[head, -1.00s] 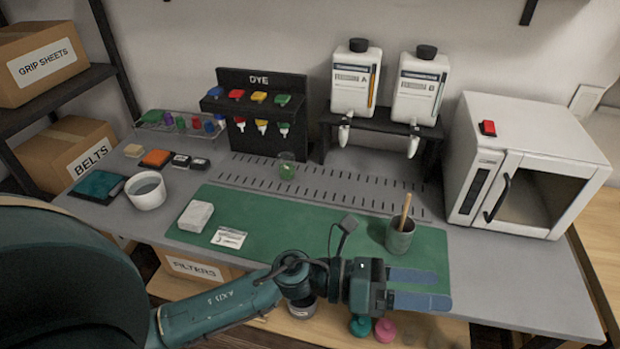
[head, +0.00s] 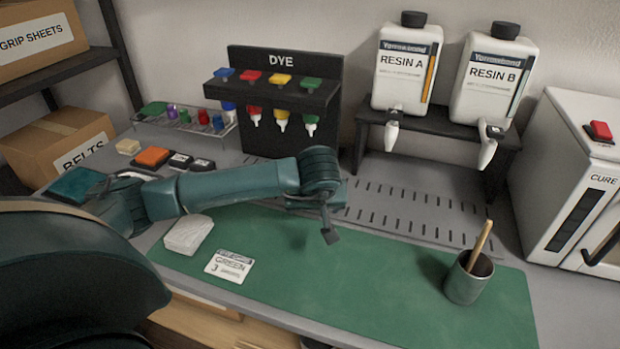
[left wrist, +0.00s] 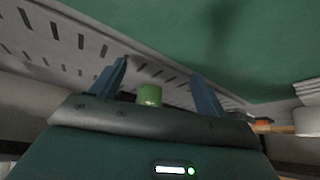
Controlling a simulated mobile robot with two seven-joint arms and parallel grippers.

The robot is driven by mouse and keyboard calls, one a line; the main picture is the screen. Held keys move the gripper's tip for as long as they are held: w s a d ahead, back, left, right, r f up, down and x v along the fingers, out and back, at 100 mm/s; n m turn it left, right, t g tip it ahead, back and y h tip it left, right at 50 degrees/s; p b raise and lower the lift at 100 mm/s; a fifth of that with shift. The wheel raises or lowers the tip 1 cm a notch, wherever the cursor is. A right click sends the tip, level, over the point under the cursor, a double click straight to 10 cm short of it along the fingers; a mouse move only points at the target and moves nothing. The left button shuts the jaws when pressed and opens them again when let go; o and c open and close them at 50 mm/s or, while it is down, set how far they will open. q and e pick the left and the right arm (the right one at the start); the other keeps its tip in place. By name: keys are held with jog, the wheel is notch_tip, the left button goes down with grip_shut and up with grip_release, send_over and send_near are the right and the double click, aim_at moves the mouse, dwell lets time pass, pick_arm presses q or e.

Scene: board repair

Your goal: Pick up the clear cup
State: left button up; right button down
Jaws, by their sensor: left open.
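The clear cup, with green content, shows in the left wrist view (left wrist: 150,95) between the two blue fingers of my left gripper (left wrist: 160,72). Its lower part is hidden by the gripper body, and I cannot tell whether a finger touches it. The left gripper is open. My right gripper is in neither view.
The green mat (head: 390,285) holds a white block (head: 188,234), a card reading GREEN 3 (head: 229,265) and a grey pot with a stick (head: 468,281). Behind stand the dye rack (head: 285,65), resin bottles A (head: 405,75) and B (head: 490,85), and a cure oven (head: 580,190). The mat's middle is clear.

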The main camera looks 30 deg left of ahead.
pick_arm(q)
jog(key=w+a, duration=0.2)
jog(key=w, duration=0.1)
jog(key=w+a, duration=0.2)
jog(key=w, duration=0.1)
jog(key=w+a, duration=0.2)
jog(key=w, duration=0.1)
jog(key=shift+a, duration=0.25)
jog(key=shift+w+a+f, duration=0.2)
jog(key=shift+w+f, duration=0.15)
jog(key=shift+f, duration=0.15)
jog(key=shift+c, duration=0.2)
jog(key=c, duration=1)
jog(key=shift+r, duration=0.15)
